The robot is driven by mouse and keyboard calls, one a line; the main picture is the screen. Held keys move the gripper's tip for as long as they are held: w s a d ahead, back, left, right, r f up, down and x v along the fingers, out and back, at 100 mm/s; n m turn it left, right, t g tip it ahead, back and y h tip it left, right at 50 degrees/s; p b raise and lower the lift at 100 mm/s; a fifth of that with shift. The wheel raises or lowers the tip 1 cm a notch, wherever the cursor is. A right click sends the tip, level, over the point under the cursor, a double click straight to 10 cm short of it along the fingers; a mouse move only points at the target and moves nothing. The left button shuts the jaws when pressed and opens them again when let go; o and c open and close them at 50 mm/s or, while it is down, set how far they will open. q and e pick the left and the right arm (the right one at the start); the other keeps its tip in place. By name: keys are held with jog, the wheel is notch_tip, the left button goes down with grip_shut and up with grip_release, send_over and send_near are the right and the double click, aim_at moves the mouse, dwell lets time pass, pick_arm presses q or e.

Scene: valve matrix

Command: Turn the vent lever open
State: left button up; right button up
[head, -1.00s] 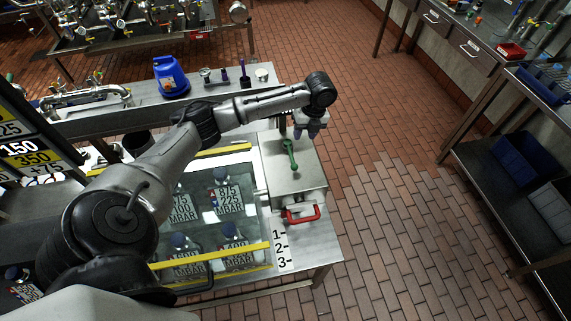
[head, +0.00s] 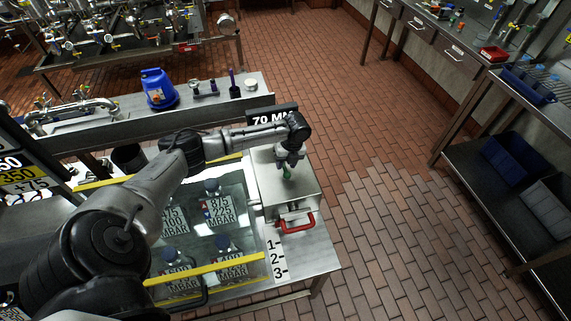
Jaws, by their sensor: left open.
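A green lever (head: 287,174) stands on top of a grey metal box (head: 305,188) at the right end of the bench. A red handle (head: 298,224) is on the box's front side. I cannot tell from labels which one is the vent lever. My left gripper (head: 288,164) points down directly over the green lever, with its fingers at the lever's upper part. It is open. The fingers hide part of the lever, and I cannot tell whether they touch it. My right gripper is not in view.
A glass-topped case with yellow edge bars (head: 208,267) and labelled bottles lies left of the box. A blue jug (head: 158,88) stands on the shelf behind, near a black "70 MM" sign (head: 272,116). Open brick floor (head: 400,190) lies to the right.

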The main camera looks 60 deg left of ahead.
pick_arm(q)
jog(key=shift+f, duration=0.4)
jog(key=shift+c, duration=0.4)
grip_shut()
